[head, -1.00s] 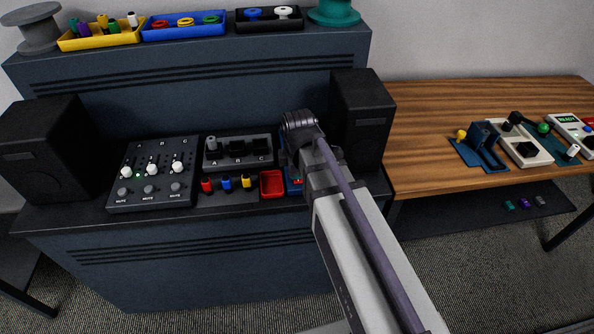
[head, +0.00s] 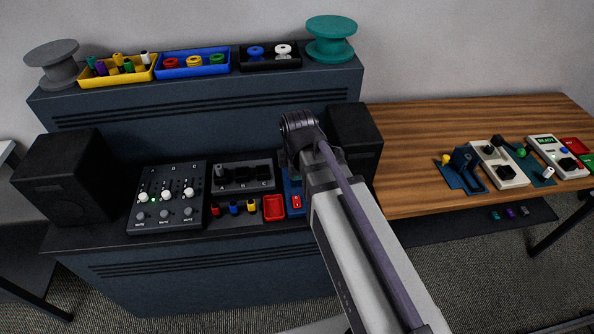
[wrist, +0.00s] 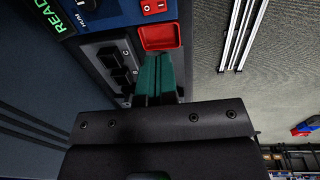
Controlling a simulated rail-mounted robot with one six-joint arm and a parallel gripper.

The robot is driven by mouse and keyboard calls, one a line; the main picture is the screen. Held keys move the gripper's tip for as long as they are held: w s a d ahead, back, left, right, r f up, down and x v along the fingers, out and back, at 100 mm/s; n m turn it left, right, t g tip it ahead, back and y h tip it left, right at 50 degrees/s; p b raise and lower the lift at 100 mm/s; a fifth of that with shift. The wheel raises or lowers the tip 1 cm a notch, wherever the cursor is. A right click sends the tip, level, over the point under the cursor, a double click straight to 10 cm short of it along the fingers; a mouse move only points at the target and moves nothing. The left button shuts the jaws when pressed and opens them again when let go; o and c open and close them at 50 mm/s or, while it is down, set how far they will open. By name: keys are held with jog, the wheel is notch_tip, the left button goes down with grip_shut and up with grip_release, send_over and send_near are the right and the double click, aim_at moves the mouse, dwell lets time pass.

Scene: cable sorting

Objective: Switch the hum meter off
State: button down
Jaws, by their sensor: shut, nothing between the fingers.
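The hum meter is a blue box (head: 288,184), partly hidden behind my arm in the head view. In the wrist view it (wrist: 124,16) is at the top edge, cut off, with a lit green READY display (wrist: 65,14), a dark knob (wrist: 88,4) marked HUM and a red rocker switch (wrist: 153,7). The switch also shows in the head view (head: 297,202); I cannot tell which side is pressed. My gripper (wrist: 157,60) is shut and empty, its teal fingers over the red tray's near edge in the wrist view, apart from the switch. The head view hides the fingertips.
The red tray (head: 274,208) lies beside the meter. A socket panel (head: 243,184), several coloured plugs and a mixer (head: 167,222) stand to its left. A black speaker (head: 358,150) stands behind right. The wooden table (head: 415,135) holds other devices.

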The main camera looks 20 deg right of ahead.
aim_at(296, 198)
jog(key=shift+w, duration=0.15)
jog(key=shift+w+d+t, duration=0.25)
jog(key=shift+w+t, duration=0.05)
jog(key=shift+w, duration=0.35)
jog(key=f+b, duration=0.4)
jog(key=w+f+b, duration=0.1)
jog(key=f+b, duration=0.4)
jog(key=w+f+b, duration=0.1)
jog(key=f+b, duration=0.4)
jog(key=shift+d, duration=0.1)
jog(key=shift+s, duration=0.1)
